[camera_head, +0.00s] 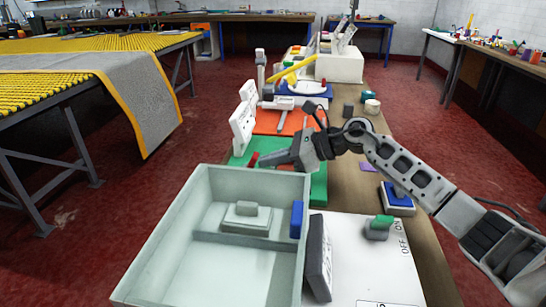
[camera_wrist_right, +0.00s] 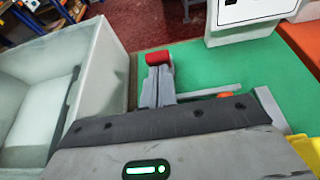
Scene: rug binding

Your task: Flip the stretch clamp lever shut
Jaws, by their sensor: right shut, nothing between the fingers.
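The red grip of the lever (camera_head: 254,159) shows just past the tip of my right gripper (camera_head: 272,158), over the green board (camera_head: 319,188). In the right wrist view the red grip (camera_wrist_right: 158,58) sits at the far end of narrow grey parts in front of my right gripper (camera_wrist_right: 158,88). The fingers are shut and hold nothing. I cannot tell whether they touch the grip. The lever's pivot and the rest of the clamp are hidden behind my gripper. My left gripper is not in view.
A pale open bin (camera_head: 187,211) stands left of my right gripper, its wall close by. A white box (camera_head: 384,262) with a green-topped ON/OFF switch (camera_head: 380,222) is in front. White upright panels (camera_head: 242,130) stand behind. The grey rug (camera_head: 125,85) lies on the left table.

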